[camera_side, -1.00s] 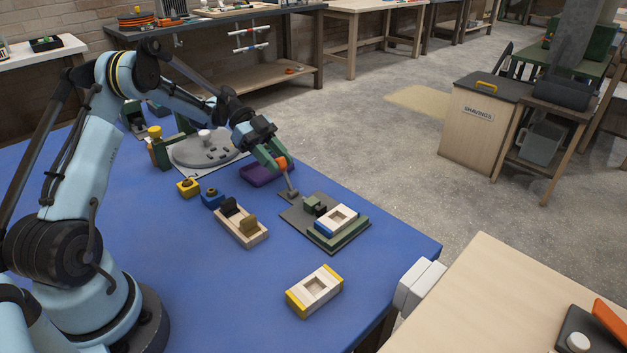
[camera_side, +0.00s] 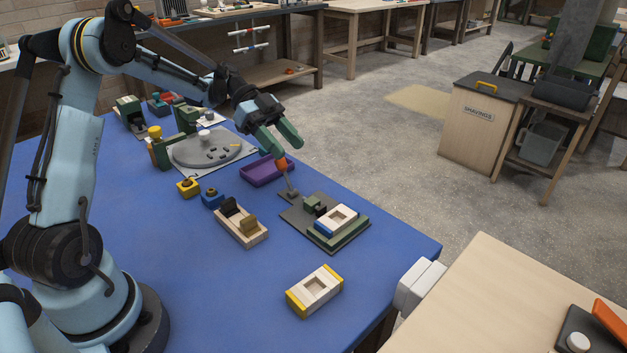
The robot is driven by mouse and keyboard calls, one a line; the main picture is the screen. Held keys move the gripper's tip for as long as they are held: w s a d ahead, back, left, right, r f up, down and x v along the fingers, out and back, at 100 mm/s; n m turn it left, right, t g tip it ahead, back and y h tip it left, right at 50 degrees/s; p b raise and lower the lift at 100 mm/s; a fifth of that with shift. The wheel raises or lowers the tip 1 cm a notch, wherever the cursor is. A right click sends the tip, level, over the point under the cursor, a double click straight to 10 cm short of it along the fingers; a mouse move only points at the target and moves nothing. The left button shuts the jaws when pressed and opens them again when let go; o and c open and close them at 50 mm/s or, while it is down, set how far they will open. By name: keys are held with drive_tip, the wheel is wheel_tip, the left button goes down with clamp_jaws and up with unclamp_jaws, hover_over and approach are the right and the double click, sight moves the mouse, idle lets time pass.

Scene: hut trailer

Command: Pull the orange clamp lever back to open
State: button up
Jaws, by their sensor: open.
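The clamp lever has an orange grip (camera_side: 281,164) on a grey shaft that rises from the clamp fixture (camera_side: 352,240). The lever stands nearly upright, tilted slightly to the left in the picture. A white and blue block (camera_side: 337,219) sits on the fixture's green base, beside a small dark green clamp part (camera_side: 312,204). My gripper (camera_side: 288,148) has its green fingers apart and is empty. It is just above the orange grip; one fingertip overlaps the grip's top in the picture, and I cannot tell whether they touch.
A purple tray (camera_side: 262,176) lies just left of the lever. A wooden holder (camera_side: 241,227), blue and yellow knobbed blocks and a round grey plate (camera_side: 207,150) are further left. A white and yellow block (camera_side: 315,290) lies in front.

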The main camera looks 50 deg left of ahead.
drive_tip(key=s+d+r, duration=0.1)
drive_tip(key=d+r, duration=0.3)
drive_tip(key=d, duration=0.2)
drive_tip(key=shift+s+d, duration=0.4)
drive_tip(key=shift+r, duration=0.1)
drive_tip(key=s+d+f+n+t+y, duration=0.1)
drive_tip(key=s+f+n+t+y, duration=0.1)
drive_tip(key=s+n+t+y, duration=0.4)
drive_tip(key=s+n+y, duration=0.5)
drive_tip(key=n, duration=0.4)
drive_tip(key=shift+d+f+y, duration=0.25)
drive_tip(key=shift+y, duration=0.05)
